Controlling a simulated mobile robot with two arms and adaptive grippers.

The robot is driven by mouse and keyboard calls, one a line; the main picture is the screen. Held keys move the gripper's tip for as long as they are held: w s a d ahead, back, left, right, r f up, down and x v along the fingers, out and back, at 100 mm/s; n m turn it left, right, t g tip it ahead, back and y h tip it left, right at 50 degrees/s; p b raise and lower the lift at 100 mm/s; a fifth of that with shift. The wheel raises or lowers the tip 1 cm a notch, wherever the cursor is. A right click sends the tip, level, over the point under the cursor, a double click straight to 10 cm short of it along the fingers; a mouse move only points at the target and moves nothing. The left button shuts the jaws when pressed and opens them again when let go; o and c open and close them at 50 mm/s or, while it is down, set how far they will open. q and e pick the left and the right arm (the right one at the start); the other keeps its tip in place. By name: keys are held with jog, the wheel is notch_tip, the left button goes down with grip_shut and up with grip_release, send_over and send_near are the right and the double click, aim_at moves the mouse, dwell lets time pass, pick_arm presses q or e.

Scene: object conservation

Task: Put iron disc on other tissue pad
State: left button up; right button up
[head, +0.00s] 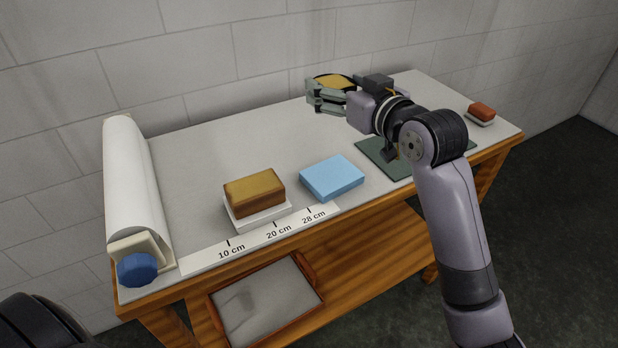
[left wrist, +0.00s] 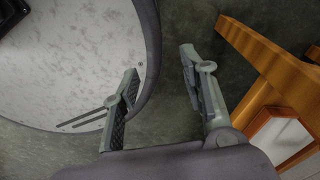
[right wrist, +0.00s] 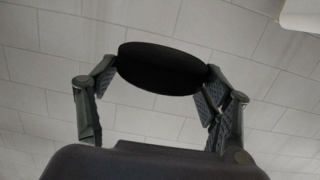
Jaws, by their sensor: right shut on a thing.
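My right gripper (head: 318,95) is shut on a round disc (head: 335,81), held above the back of the table. The disc has a yellowish-brown top in the head view and looks black in the right wrist view (right wrist: 162,68), between the two fingers. A white pad (head: 262,219) lies behind the ruler with a brown block (head: 254,190) on it. Another pale pad (head: 482,122) at the far right has a small red-brown block (head: 481,111) on it. I cannot tell which pad is tissue. My left gripper (left wrist: 160,64) is open and empty, away from the tabletop.
A blue block (head: 332,177) sits beside the brown block. A dark green mat (head: 376,157) lies partly behind my right arm. A white paper roll (head: 130,180) is at the left end. A ruler strip (head: 250,241) runs along the front edge. The table's middle back is clear.

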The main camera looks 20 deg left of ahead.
notch_tip(320, 180, down, 8)
jog(key=w+d, duration=0.1)
jog(key=p, duration=0.1)
send_over(336, 178)
notch_tip(336, 178, down, 7)
jog(key=shift+w+f, duration=0.1)
jog(key=shift+w, duration=0.05)
notch_tip(336, 178, down, 4)
jog(key=shift+r, duration=0.1)
jog(key=shift+f, duration=0.2)
pick_arm(q)
jog(key=shift+w+d+r, duration=0.45)
jog(key=shift+w+r, duration=0.25)
jog(key=shift+w, duration=0.05)
jog(key=shift+f, duration=0.1)
pick_arm(e)
jog(key=shift+f, duration=0.1)
jog(key=o, duration=1.5)
jog(key=shift+f, duration=0.3)
pick_arm(q)
jog(key=shift+s, duration=0.1)
pick_arm(e)
jog(key=o, duration=0.5)
jog(key=shift+c, duration=0.2)
